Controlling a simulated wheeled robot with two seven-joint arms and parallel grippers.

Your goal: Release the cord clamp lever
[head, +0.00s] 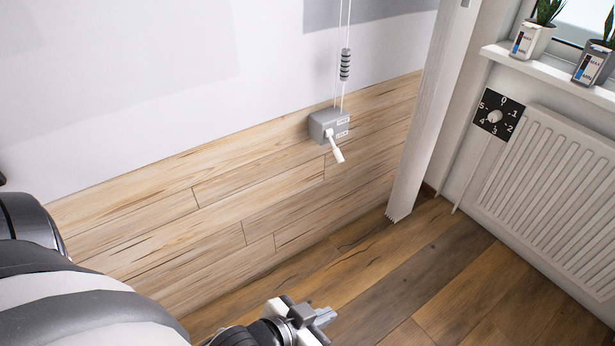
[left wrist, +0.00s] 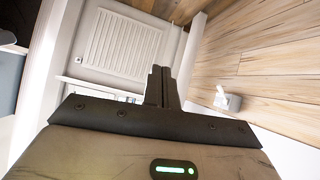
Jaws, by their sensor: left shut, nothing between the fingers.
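The cord clamp is a grey box (head: 328,125) on the plank-clad lower wall in the head view. Its white lever (head: 336,148) sticks out and points down and to the right. My left gripper (head: 325,318) is at the bottom of the head view, below and apart from the clamp, shut and empty. In the left wrist view its closed fingers (left wrist: 161,88) show, with the clamp (left wrist: 227,101) to their right. My right gripper is not in view.
A white post (head: 425,120) stands right of the clamp. Further right are a white radiator (head: 550,185), a black numbered dial plate (head: 498,115) and a windowsill (head: 550,69) with potted plants (head: 533,38). The space in front of the clamp looks clear.

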